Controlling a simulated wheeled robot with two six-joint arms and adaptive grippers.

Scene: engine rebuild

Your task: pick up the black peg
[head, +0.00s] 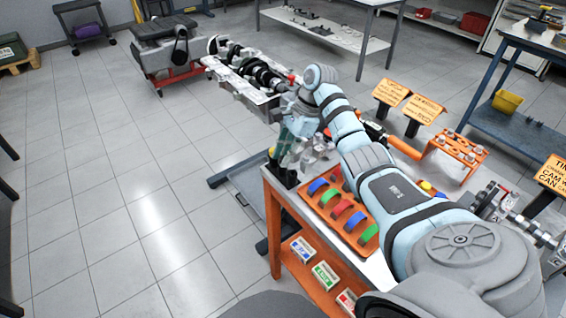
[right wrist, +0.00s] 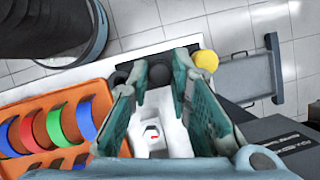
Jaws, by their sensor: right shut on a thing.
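My right gripper (head: 288,160) is over the far left corner of the orange-framed workbench in the head view. In the right wrist view its two teal fingers (right wrist: 158,74) are closed around a dark round piece, the black peg (right wrist: 159,73). A second dark round piece (right wrist: 123,74) sits beside the left finger. A yellow round piece (right wrist: 207,61) is just right of the right finger. The arm and fingers hide most of the peg in the head view. I cannot tell whether the peg is lifted. My left gripper is not in view.
An orange tray (head: 317,201) of blue, red and green curved pieces lies beside the gripper. Small boxes (head: 325,273) sit on the shelf below. An engine block (head: 245,90) stands beyond. Open tiled floor lies to the left.

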